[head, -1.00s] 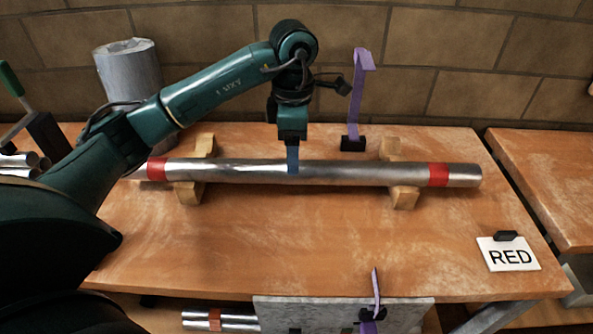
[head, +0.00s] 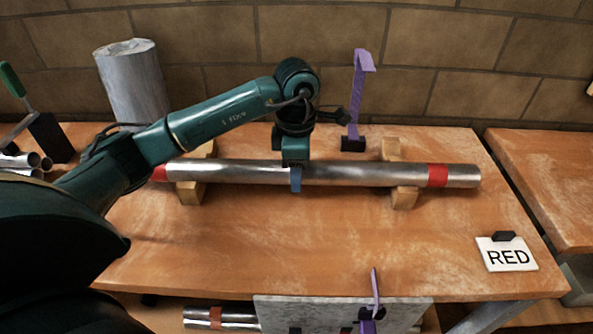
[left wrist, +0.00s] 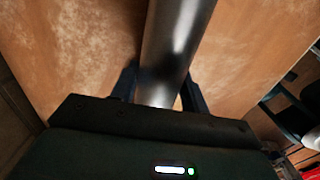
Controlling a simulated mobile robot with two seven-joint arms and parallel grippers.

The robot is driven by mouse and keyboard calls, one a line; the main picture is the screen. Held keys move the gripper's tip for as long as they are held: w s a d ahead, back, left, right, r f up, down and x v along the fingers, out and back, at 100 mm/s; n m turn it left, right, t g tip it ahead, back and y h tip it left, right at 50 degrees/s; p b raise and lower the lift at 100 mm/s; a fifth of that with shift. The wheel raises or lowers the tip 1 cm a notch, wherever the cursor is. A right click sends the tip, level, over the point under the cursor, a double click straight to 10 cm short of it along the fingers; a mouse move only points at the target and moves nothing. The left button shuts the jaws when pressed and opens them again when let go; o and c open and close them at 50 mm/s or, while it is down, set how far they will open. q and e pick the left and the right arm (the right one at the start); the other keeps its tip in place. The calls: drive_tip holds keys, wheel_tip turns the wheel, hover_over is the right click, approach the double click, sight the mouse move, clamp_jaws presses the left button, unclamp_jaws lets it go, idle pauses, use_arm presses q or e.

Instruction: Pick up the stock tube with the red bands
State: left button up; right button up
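The stock tube (head: 345,173) is a long shiny metal tube with a red band near each end. It lies level across two wooden cradles on the table. My left gripper (head: 296,178) points down over the tube, left of its middle. In the left wrist view its fingers (left wrist: 160,92) stand on either side of the tube (left wrist: 172,55), with a narrow gap showing at the right finger, so it looks open around it. The lower fingertips are partly hidden. My right gripper is not in view.
The wooden cradles (head: 404,196) support the tube on the table (head: 250,250). A purple strip on a black base (head: 355,100) stands behind. A "RED" card (head: 507,255) is at the right front. A grey cylinder (head: 133,85) stands at the back left. The table front is clear.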

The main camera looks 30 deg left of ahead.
use_arm(q)
drive_tip(key=c, duration=0.9)
